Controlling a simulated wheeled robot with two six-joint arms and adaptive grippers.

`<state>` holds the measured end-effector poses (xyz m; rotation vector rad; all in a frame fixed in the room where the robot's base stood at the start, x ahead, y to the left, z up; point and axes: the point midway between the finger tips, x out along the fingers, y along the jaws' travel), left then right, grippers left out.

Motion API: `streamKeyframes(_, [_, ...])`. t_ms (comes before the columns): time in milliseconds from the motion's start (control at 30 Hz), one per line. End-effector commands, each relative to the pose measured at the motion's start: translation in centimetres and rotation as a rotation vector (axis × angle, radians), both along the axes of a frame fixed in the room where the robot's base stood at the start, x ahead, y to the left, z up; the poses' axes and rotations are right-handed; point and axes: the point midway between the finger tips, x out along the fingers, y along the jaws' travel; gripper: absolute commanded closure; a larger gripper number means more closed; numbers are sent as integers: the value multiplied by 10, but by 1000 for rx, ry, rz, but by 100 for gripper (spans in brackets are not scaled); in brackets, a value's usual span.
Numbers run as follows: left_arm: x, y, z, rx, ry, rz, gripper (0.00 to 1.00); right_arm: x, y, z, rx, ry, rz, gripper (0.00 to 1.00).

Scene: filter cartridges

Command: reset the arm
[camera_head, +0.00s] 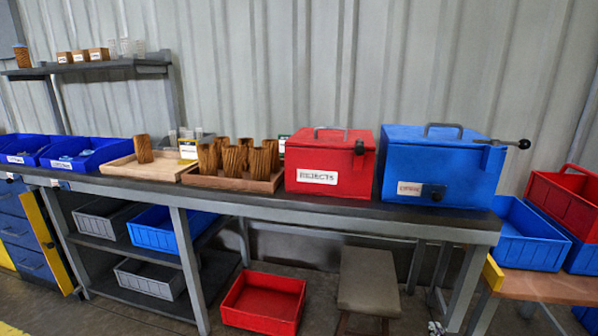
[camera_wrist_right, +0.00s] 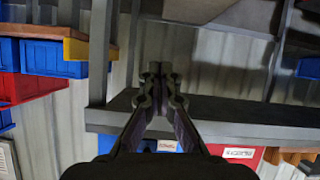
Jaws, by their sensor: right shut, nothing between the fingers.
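My right gripper (camera_wrist_right: 158,75) shows in the right wrist view with its dark fingers together and nothing between them. It appears to be in front of the bench, apart from the things on it. I cannot make it out clearly in the head view. My left gripper is not in view.
The grey bench (camera_head: 330,208) carries a red REJECTS box (camera_head: 318,160), a blue lidded box (camera_head: 420,165) with a lever, and a wooden tray (camera_head: 215,180) of brown cartridges. A red bin (camera_head: 263,303) and a stool (camera_head: 368,280) stand below. Blue bins (camera_head: 525,240) are at the right.

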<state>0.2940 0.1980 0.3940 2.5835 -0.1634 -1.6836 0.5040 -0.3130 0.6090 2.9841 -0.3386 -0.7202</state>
Motion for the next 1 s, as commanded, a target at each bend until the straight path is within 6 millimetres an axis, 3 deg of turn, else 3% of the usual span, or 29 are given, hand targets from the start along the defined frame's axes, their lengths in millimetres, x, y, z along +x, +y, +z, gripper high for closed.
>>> streamKeyframes(33, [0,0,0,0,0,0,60,-21,11,-39,29,100,15,100])
streamKeyframes(100, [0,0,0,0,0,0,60,-52,27,-83,61,226,50,100])
streamKeyframes(200, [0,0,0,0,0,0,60,-94,49,-132,105,373,100,100])
streamKeyframes(400, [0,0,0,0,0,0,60,-171,92,-193,196,586,194,100])
streamKeyframes(533, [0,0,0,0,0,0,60,-219,120,-219,264,694,252,100])
streamKeyframes(567, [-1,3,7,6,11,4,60,-214,115,-209,251,695,245,100])
streamKeyframes(767, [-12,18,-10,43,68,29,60,-223,98,-226,226,747,202,100])
streamKeyframes(867, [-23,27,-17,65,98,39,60,-234,89,-232,211,776,180,100])
streamKeyframes(1000, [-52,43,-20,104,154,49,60,-263,73,-235,184,833,150,100])
